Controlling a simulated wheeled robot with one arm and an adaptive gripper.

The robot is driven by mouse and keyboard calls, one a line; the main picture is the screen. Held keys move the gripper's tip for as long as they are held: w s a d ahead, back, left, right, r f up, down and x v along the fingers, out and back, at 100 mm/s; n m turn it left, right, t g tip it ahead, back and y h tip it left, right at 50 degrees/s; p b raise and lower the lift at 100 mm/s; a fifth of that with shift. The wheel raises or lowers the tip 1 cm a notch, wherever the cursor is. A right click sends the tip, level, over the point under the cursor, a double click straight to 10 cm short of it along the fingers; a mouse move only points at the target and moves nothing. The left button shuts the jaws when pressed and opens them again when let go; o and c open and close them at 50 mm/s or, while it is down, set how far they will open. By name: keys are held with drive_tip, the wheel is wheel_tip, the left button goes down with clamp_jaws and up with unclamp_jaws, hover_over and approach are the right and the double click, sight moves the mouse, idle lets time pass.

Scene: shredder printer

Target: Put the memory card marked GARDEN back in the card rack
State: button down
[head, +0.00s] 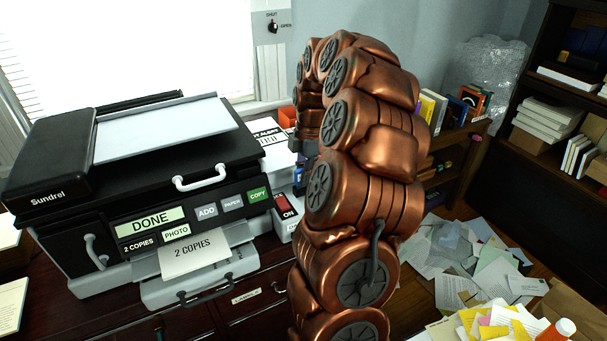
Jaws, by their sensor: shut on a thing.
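My gripper (301,150) shows only in part, behind my copper arm, at the right side of the printer. It is shut, and a small blue thing (299,172) shows at its tip. The blue thing may be a memory card, but no GARDEN mark can be read on it. My arm hides most of the gripper and the area just behind it. I cannot make out the card rack in this view.
The black and grey Sundrel printer (150,190) stands on a dark wooden cabinet, its display reading DONE. A 2 COPIES sheet (195,250) lies in its output tray. A red ON switch (287,208) is beside it. Papers (470,265) litter the floor at right, before bookshelves (575,110).

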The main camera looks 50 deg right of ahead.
sight(302, 169)
idle(0.4)
drive_tip(key=shift+r+p, duration=0.45)
drive_tip(key=shift+r, duration=1.5)
